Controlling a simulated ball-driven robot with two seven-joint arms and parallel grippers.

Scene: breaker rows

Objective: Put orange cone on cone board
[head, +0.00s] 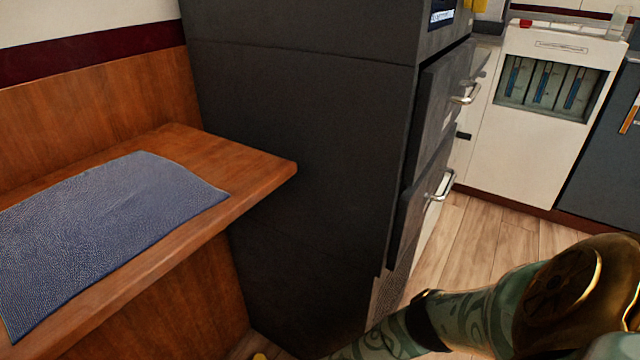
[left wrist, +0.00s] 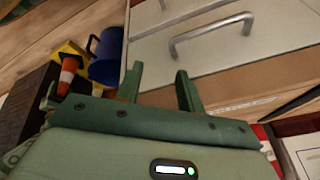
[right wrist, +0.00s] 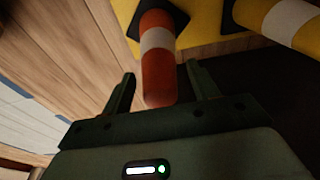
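An orange cone (right wrist: 158,70) with a white band and a dark square base shows in the right wrist view, its narrow end toward my right gripper (right wrist: 160,85). The gripper's fingers are apart, with the cone's end in the gap between them in the picture; I cannot tell whether they touch it. A yellow surface (right wrist: 212,22), perhaps the cone board, lies behind the base. In the left wrist view, an orange and white cone (left wrist: 67,76) stands by a yellow piece (left wrist: 70,48). My left gripper (left wrist: 160,80) is open and empty. Neither gripper shows in the head view.
A second, yellow-orange cone (right wrist: 288,22) with a white band is at the upper right of the right wrist view. A blue cylinder (left wrist: 105,55) is near a handled drawer front (left wrist: 225,45). A dark cabinet (head: 300,130) stands beside a wooden bench (head: 255,165) with a blue mat (head: 110,220).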

